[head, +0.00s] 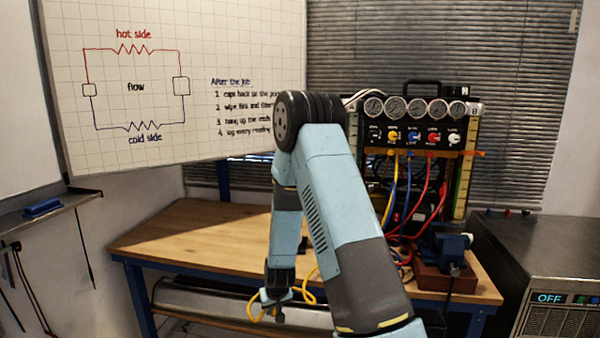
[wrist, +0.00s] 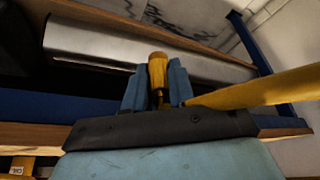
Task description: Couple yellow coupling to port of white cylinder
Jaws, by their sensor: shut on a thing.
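My gripper (head: 276,298) hangs low in front of the workbench in the head view. In the wrist view its two blue fingers (wrist: 157,90) are shut on the yellow coupling (wrist: 157,70), a short ribbed yellow-brown cylinder that sticks up past the fingertips. A yellow hose (wrist: 255,88) runs from beside the fingers to the right. In the head view the coupling is too small and hidden to make out, but yellow hose (head: 308,290) shows by the gripper. I cannot pick out a white cylinder or its port for certain in either view.
The wooden workbench (head: 180,235) has a clear left half. A gauge rig (head: 417,125) with several dials and coloured hoses stands at its right, behind a blue vise (head: 450,247). A steel unit (head: 530,260) stands far right. A long pale grey body (wrist: 120,55) lies beyond the fingers.

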